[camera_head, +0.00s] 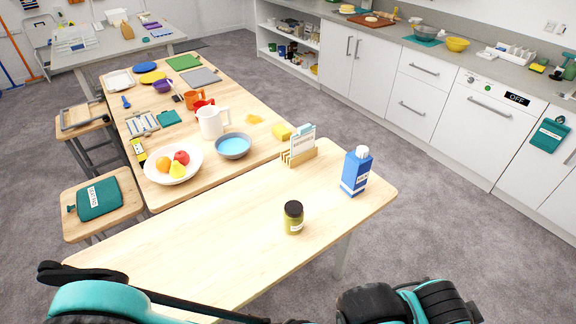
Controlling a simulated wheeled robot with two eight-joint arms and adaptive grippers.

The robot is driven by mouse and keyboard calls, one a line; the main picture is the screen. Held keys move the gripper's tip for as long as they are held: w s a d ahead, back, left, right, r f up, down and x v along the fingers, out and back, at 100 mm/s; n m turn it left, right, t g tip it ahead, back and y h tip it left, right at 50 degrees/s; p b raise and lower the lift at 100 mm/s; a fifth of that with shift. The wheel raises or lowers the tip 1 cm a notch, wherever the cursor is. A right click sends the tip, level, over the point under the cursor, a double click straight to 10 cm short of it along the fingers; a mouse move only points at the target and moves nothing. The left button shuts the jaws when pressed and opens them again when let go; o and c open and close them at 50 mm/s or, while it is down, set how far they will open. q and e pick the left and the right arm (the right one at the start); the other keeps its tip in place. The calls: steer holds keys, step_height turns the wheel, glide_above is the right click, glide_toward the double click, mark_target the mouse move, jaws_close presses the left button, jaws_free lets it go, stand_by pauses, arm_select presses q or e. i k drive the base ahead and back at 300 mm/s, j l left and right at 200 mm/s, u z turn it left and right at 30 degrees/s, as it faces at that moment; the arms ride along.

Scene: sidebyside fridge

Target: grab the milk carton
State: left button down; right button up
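The milk carton (355,172) is blue and white with a white cap. It stands upright near the right end of the nearer wooden table (190,255). Only teal and black parts of my arms show along the bottom edge. The fingertips of both my grippers are out of view. Nothing touches the carton, and its front is unobstructed.
A jar with a dark lid (293,217) stands left of and nearer than the carton. A wooden holder with cards (300,152) is behind it to the left. A fruit bowl (173,165) and blue-lined bowl (233,146) sit on the farther table. The near table's left part is clear.

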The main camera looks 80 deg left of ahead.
mark_target(355, 170)
steer(key=u, duration=2.15)
steer(key=i+l+u, duration=0.3)
steer(key=i, duration=0.3)
steer(key=i+l+u, duration=0.25)
steer(key=i+l, duration=0.3)
